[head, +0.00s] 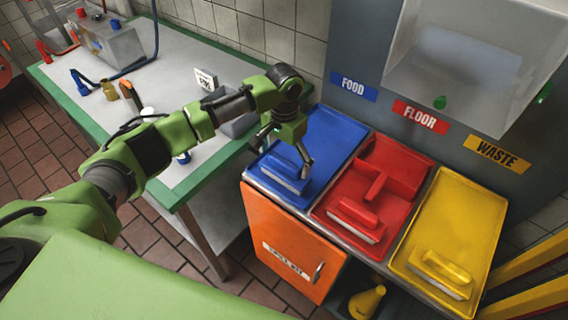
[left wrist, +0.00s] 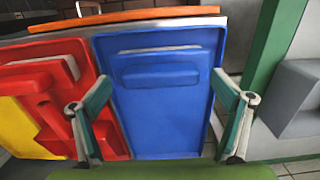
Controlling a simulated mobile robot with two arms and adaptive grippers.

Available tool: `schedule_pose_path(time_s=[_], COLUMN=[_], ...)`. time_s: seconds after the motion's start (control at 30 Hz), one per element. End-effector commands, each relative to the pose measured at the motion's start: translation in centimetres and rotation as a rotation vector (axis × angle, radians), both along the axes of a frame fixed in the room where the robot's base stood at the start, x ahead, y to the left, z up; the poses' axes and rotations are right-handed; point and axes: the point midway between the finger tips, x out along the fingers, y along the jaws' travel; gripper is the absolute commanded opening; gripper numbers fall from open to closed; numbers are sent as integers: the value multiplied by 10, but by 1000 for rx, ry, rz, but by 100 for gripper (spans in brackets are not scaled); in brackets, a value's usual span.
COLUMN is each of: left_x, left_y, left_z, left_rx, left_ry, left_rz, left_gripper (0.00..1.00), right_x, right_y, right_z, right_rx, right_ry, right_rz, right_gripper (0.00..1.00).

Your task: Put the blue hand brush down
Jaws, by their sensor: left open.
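The blue hand brush (head: 287,174) lies in the blue tray (head: 333,126), under the FOOD label (head: 354,86), with its pale bristles along the front side. In the left wrist view the brush (left wrist: 160,72) lies near the tray's top end in the picture, inside its rim. My left gripper (head: 282,154) is over the blue tray, its fingers spread apart. In the left wrist view its fingers stand wide at either side of the tray, with nothing between them, apart from the brush. My right gripper is not in view.
The red tray (head: 405,155) holds a red brush (head: 356,219) and a red pan-like piece. The yellow tray (head: 465,205) holds a yellow brush (head: 442,272). An orange cabinet door (head: 285,245) is below. A green-edged table (head: 190,180) with bottles stands left. The blue tray's far part is bare.

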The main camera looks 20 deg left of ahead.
Motion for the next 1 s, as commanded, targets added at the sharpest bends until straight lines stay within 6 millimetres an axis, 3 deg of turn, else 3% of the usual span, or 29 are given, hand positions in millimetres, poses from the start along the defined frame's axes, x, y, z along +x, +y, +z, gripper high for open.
schedule_pose_path(time_s=[0.3, 0.43, 0.63, 1.0], left_x=[2, 1, 1, 0], left_y=[0, 0, 0, 0], left_z=[68, 87, 101, 101], left_rx=[-1, -1, 0, 0], left_ry=[-5, -4, -1, 0], left_rz=[0, 0, 0, 0], left_gripper=[93, 93, 93, 93], right_x=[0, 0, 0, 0], right_y=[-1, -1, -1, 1], right_z=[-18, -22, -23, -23], right_rx=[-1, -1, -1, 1], right_ry=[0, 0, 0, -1], right_rz=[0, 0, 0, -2], right_gripper=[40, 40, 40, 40])
